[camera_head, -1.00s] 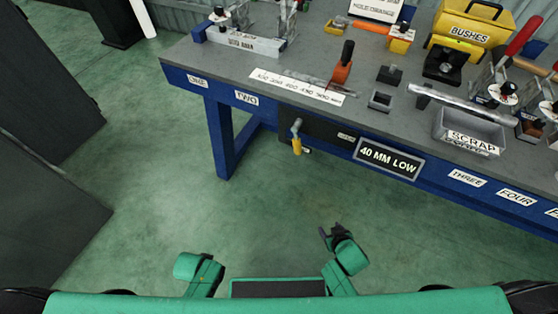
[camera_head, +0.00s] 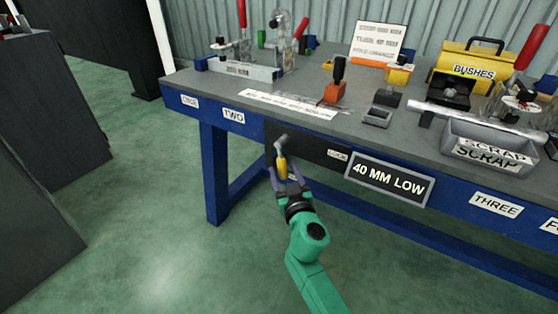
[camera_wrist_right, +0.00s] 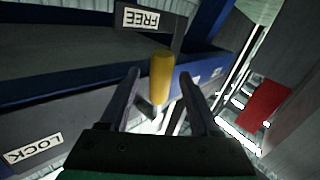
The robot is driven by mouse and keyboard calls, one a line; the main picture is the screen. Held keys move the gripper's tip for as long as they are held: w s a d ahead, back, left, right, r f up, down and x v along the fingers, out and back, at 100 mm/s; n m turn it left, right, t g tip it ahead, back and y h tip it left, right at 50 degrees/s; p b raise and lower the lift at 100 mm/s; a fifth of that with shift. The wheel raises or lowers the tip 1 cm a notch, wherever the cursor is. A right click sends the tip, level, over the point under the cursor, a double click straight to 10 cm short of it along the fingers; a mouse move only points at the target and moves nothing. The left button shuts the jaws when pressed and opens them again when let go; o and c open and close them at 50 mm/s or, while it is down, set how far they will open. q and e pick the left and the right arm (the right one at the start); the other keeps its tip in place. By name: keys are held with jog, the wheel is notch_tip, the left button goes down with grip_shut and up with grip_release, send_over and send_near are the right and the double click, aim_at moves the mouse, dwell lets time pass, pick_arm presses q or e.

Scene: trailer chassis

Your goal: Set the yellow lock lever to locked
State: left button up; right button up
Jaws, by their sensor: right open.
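The yellow lock lever (camera_head: 282,166) hangs down from a grey pivot on a dark plate on the front of the bench. In the right wrist view the yellow handle (camera_wrist_right: 162,76) lies between the two open fingers, with a gap on each side. My right gripper (camera_head: 287,178) is open around the lever's handle, reaching up from below. In the wrist view its fingers (camera_wrist_right: 160,92) show on both sides of the handle. A LOCK label (camera_wrist_right: 34,149) and a FREE label (camera_wrist_right: 155,19) show in the wrist view. My left gripper is out of view.
The blue bench (camera_head: 218,178) carries a grey scrap bin (camera_head: 447,147), a yellow bushes box (camera_head: 462,68) and several tools on top. A "40 MM LOW" sign (camera_head: 389,181) hangs on its front, right of the lever. The floor in front is clear.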

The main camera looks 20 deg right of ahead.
aim_at(280, 162)
jog(key=w, duration=0.4)
jog(key=shift+w+d+f, duration=0.1)
jog(key=shift+w+d, duration=0.05)
jog(key=shift+w, duration=0.2)
grip_shut()
dwell(1.0)
